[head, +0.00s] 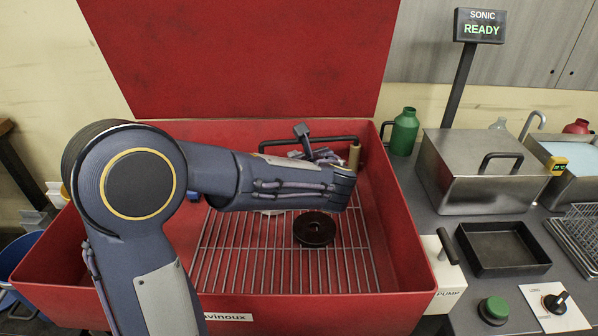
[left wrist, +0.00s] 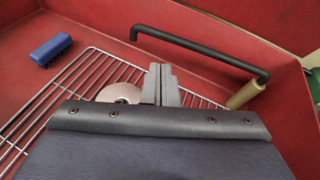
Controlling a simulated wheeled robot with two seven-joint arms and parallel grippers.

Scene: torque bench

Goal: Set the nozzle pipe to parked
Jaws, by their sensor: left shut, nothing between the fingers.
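The nozzle pipe (head: 325,139) is a black bent tube near the back of the red basin. It runs left to right, and its tan nozzle (head: 354,156) hangs at the right end, near the back right corner. In the left wrist view the pipe (left wrist: 205,46) crosses the upper part and the nozzle (left wrist: 245,95) slants down at its right end. My left gripper (left wrist: 161,70) is shut and empty, over the grate and apart from the pipe. In the head view my forearm hides most of this gripper. My right gripper is not in view.
The red basin (head: 80,262) has an open lid (head: 240,60) and a wire grate (head: 225,262). A dark disc (head: 315,228) lies on the grate; a paler disc (left wrist: 112,93) and blue brush (left wrist: 51,49) show by wrist. A green bottle (head: 404,132) and metal box (head: 470,165) stand right.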

